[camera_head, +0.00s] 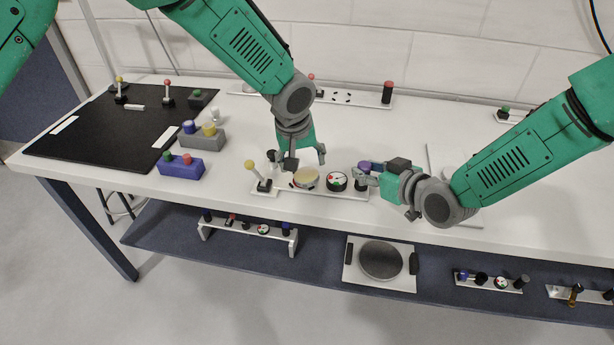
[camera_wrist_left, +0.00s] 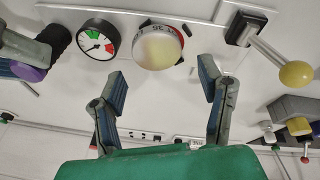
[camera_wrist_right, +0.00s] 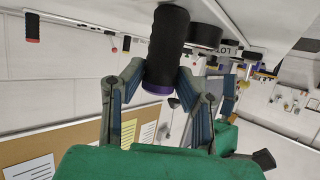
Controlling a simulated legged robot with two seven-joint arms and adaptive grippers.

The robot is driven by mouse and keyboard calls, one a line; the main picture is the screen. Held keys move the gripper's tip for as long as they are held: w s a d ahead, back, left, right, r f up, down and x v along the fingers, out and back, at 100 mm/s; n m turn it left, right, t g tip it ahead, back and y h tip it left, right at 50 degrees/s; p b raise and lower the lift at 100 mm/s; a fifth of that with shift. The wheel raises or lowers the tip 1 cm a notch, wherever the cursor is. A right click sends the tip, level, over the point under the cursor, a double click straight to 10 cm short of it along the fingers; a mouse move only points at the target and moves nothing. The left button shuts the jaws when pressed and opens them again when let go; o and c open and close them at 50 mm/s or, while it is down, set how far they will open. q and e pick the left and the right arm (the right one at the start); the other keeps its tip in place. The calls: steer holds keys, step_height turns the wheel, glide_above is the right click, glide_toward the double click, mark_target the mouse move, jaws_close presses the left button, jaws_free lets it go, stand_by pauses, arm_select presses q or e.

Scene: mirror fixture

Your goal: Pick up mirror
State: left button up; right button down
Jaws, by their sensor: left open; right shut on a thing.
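No thing is plainly a mirror; a round grey disc on a white plate with two black handles (camera_head: 380,260) lies on the lower shelf in the head view and may be it. My right gripper (camera_head: 362,178) is shut around a black ribbed handle with a purple end (camera_wrist_right: 167,45), at the right end of a white panel (camera_head: 345,192) on the table. My left gripper (camera_head: 305,158) is open and empty above the same panel. In the left wrist view its fingers face a cream round cap (camera_wrist_left: 158,48), between a dial gauge (camera_wrist_left: 98,39) and a yellow-knobbed lever (camera_wrist_left: 295,74).
A black mat (camera_head: 110,130) and purple (camera_head: 180,168) and grey (camera_head: 203,138) button boxes are at the left of the table. A back panel (camera_head: 345,98) stands near the wall. Small panels sit on the shelf (camera_head: 325,245). My right forearm partly hides a white plate (camera_head: 432,160).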

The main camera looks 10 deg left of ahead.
mark_target(307, 177)
arm_select(q)
steer(key=x, duration=0.5)
steer(key=shift+s+d+f, duration=0.1)
steer(key=shift+s+d, duration=0.15)
steer(key=shift+s, duration=0.1)
steer(key=shift+f, duration=0.1)
steer(key=shift+o, duration=0.5)
steer(key=shift+s+d+f, duration=0.1)
steer(key=shift+s+d, duration=0.05)
steer(key=shift+d, duration=0.05)
steer(key=c, duration=1.1)
steer(key=shift+c, duration=0.6)
steer(key=r, duration=0.9)
steer(key=shift+w+a+r, duration=0.25)
steer(key=shift+r, duration=0.1)
steer(key=shift+a+f+n+y, duration=0.15)
steer(key=shift+f+n+y, duration=0.2)
steer(key=shift+f, duration=0.95)
steer(key=shift+a+f+n+y, duration=0.1)
steer(key=shift+f+y, duration=0.35)
steer(key=shift+f, duration=0.8)
steer(key=shift+a+f+n+y, duration=0.15)
steer(key=shift+f+n+y, duration=0.2)
steer(key=shift+f, duration=0.95)
